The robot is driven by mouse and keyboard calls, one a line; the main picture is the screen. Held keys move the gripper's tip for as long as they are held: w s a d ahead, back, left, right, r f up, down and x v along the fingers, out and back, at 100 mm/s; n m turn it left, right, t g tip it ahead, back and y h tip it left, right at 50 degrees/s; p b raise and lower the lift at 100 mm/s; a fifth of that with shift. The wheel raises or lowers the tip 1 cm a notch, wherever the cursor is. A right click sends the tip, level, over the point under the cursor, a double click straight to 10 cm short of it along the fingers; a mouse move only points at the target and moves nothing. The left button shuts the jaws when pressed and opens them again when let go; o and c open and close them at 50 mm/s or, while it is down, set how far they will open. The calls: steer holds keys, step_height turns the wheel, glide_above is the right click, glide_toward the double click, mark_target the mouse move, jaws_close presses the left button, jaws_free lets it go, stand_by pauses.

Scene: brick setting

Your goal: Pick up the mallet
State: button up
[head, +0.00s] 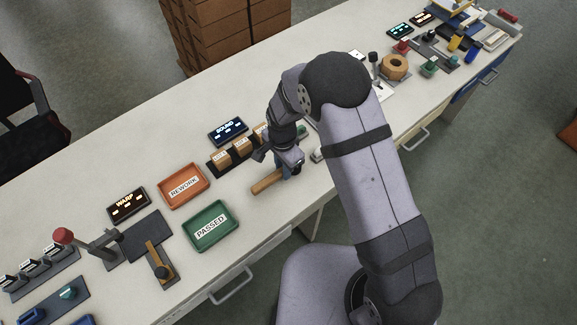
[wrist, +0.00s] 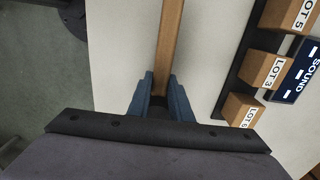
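The mallet's wooden handle (head: 268,182) lies near the front edge of the white table in the head view, sticking out to the left of my gripper (head: 289,174). The wrist view shows the handle (wrist: 170,35) running from the top edge down between the two blue fingers of my gripper (wrist: 160,82). The fingers stand close on both sides of it, but I cannot tell whether they press on it. The mallet's head is not clearly visible; my gripper and arm hide that part in the head view.
A rack of lot blocks (head: 221,157) with a SOUND display (head: 228,131) stands just behind the handle. The orange REWORK tray (head: 185,202) and green PASSED tray (head: 210,242) lie to the left. A lever fixture (head: 104,243) stands further left.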

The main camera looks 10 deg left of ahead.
mark_target(280, 170)
steer(key=shift+r, duration=0.2)
jaws_close()
step_height(280, 170, up, 10)
steer(key=shift+f+b, duration=0.2)
steer(key=shift+b, duration=0.95)
steer(key=shift+n, duration=0.9)
steer(key=s+a+p, duration=0.4)
steer(key=s, duration=0.1)
steer(key=shift+s+a+f, duration=0.15)
steer(key=shift+a+f, duration=0.1)
steer(key=shift+f, duration=0.05)
steer(key=w+a+r+n+p, duration=0.1)
steer(key=w+a+n, duration=0.1)
steer(key=a+n, duration=0.4)
steer(key=w+a+r+n+p, duration=0.1)
steer(key=a+n+p, duration=0.1)
steer(key=a+n, duration=0.3)
steer(key=a, duration=0.3)
steer(key=shift+w+r+n, duration=0.4)
